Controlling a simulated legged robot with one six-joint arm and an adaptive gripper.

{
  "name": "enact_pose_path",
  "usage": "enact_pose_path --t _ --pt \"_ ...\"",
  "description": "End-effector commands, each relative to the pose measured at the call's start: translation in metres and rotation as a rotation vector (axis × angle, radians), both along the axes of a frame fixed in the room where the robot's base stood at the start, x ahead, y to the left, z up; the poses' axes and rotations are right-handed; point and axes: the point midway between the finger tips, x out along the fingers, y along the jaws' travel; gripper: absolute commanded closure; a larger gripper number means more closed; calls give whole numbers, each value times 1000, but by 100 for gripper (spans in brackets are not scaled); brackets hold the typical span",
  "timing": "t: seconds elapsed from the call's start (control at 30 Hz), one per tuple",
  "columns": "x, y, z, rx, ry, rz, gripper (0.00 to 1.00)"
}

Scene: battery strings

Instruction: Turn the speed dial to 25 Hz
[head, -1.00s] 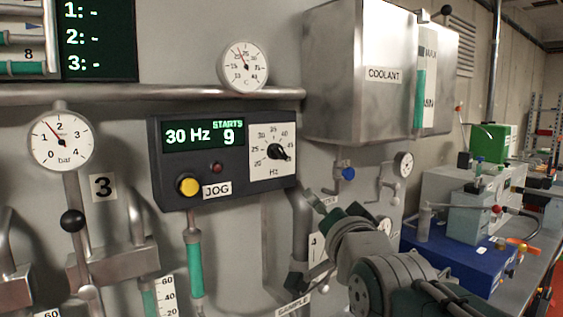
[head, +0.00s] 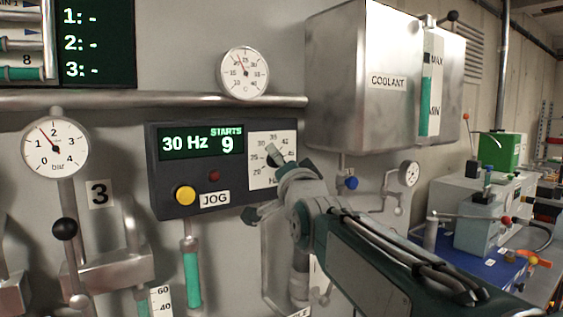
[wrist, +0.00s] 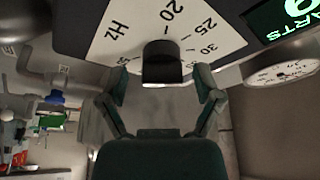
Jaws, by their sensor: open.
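The control box (head: 160,192) is on the wall, and its display (head: 200,142) reads 30 Hz and STARTS 9. The white speed dial face (head: 258,145) is at its right end, partly covered by my gripper (head: 264,184), so the knob is hidden there. In the wrist view, the black knob (wrist: 162,62) stands out from the dial face (wrist: 130,40), with 20, 25, 30 and Hz legible. My gripper (wrist: 161,80) is open, with a finger on each side of the knob and visible gaps to it. The knob's pointing direction cannot be told.
A yellow JOG button (head: 185,196) and a small red lamp (head: 214,176) sit left of the dial. A pipe (head: 180,99) runs above the box. The coolant tank (head: 350,80) stands out at upper right. A blue-handled valve (head: 351,183) is below it.

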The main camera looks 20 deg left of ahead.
Motion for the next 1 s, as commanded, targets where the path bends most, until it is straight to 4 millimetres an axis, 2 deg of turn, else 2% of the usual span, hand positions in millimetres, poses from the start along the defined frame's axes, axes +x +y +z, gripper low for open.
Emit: enact_pose_path --t 0.37,0.4,0.47,0.5,0.53,0.57,1.0 --pt "6 4 1 -1 0 1 17" --pt "6 4 1 0 0 1 35" --pt "6 4 1 0 0 1 62" --pt "6 4 1 0 0 1 80" --pt "6 4 1 0 0 1 93" --pt "6 4 1 -1 1 0 99" --pt "6 4 0 -5 -2 0 99"
